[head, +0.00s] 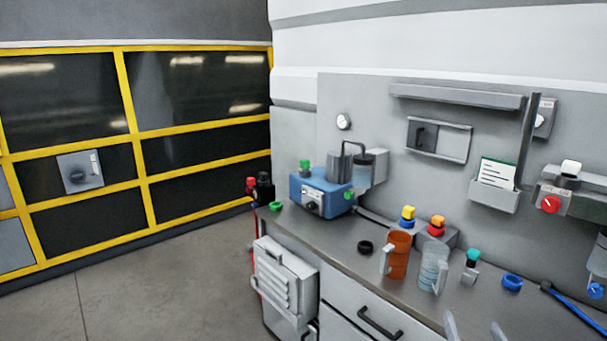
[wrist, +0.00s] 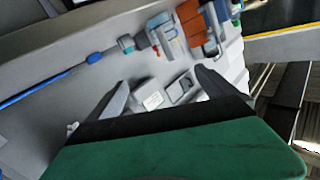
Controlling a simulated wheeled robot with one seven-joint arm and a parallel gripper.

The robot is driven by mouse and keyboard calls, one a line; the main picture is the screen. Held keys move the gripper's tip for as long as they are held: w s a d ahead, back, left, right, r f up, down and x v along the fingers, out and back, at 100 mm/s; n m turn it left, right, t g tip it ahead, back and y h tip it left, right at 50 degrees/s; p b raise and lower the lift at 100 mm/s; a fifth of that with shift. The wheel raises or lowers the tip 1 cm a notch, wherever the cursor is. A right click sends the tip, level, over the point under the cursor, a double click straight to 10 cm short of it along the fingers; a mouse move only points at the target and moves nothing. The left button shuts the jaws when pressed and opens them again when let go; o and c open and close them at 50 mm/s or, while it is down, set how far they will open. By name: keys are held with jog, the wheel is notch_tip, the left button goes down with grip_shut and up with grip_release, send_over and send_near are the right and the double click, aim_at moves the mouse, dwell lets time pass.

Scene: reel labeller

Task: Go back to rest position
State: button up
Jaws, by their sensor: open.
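My gripper (wrist: 161,78) is open and empty, its two dark fingers spread apart in the wrist view. In the head view only the fingertips of my gripper (head: 473,328) show at the bottom edge, at the front of the grey bench (head: 330,229). Small white and grey parts (wrist: 165,94) appear between and beyond the fingers in the wrist view; I cannot tell what they are. An orange mug (head: 398,256) and a clear mug (head: 430,270) stand upright on the bench, apart from the fingers.
A blue machine (head: 318,191) stands at the bench's far left end. Grey floor (head: 170,280) is clear before the yellow-framed wall (head: 142,136).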

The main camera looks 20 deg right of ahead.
jog(key=s+a+f+m+g+y, duration=0.3)
jog(key=a+f+y, duration=0.55)
jog(key=f, duration=0.65)
jog(key=s+a+f+m+g+y, duration=0.2)
jog(key=s+a+f+g+y, duration=0.15)
jog(key=s+a+g, duration=0.8)
jog(key=w+a+r+n+h, duration=0.1)
jog(key=w+r+n+h, duration=0.1)
jog(key=r, duration=0.3)
jog(key=w+a+r+n+h, duration=0.1)
jog(key=w+r+n+h, duration=0.15)
jog(key=r, duration=0.35)
jog(key=w+a+r+n+t, duration=0.1)
jog(key=w+a+r+n, duration=0.3)
jog(key=a, duration=0.3)
jog(key=w+a+r+n+t+p, duration=0.1)
jog(key=w+a+r+n, duration=0.3)
jog(key=a, duration=0.4)
jog(key=shift+w+a, duration=0.3)
jog(key=shift+w, duration=0.2)
jog(key=shift+r+y, duration=0.1)
jog(key=shift+y, duration=0.15)
